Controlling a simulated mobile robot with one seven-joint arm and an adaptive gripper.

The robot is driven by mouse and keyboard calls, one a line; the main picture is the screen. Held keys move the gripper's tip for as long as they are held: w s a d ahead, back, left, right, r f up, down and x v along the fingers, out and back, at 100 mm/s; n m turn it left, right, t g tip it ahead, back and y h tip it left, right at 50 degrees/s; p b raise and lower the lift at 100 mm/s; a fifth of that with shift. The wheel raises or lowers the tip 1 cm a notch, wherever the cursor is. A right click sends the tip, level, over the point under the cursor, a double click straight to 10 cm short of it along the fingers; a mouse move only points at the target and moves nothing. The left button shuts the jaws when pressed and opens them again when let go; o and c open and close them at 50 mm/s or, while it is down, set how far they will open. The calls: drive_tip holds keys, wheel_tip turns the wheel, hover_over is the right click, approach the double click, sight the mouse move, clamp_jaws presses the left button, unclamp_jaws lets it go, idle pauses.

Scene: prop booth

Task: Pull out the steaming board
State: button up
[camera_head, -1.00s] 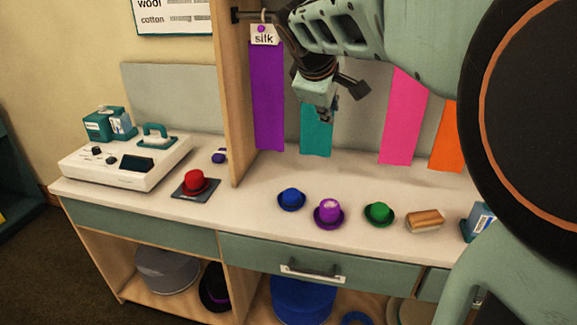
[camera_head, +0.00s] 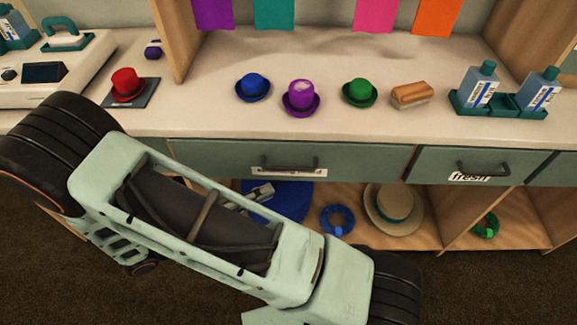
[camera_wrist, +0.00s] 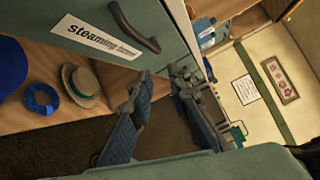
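The steaming board front (camera_head: 220,158) is a green panel under the white counter, with a dark bar handle (camera_head: 290,166) and a white label. It looks flush with the counter front. In the wrist view its label (camera_wrist: 97,37) reads "steaming" and a blurred second word, beside the handle (camera_wrist: 136,30). My gripper (camera_wrist: 162,78) is open and empty, its fingertips just below and to the right of the handle, apart from it.
Several hats, including a purple one (camera_head: 300,97), and a wooden brush (camera_head: 411,95) stand on the counter. A "fresh" drawer (camera_head: 440,165) is to the right. Under the counter are a straw hat (camera_head: 393,208) and blue ring (camera_head: 337,220). The floor in front is clear.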

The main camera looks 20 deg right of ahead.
sight(291, 168)
drive_tip(key=w+d+n+t, duration=0.1)
drive_tip(key=w+d, duration=0.1)
drive_tip(key=d, duration=0.1)
drive_tip(key=w+d+n+t+b, duration=0.1)
drive_tip(key=w+d, duration=0.1)
drive_tip(key=d, duration=0.1)
drive_tip(key=w+d+n+t+b, duration=0.1)
drive_tip(key=w+d+n, duration=0.1)
drive_tip(key=d, duration=0.1)
drive_tip(key=shift+f+t, duration=0.4)
drive_tip(key=shift+c, duration=0.6)
clamp_jaws()
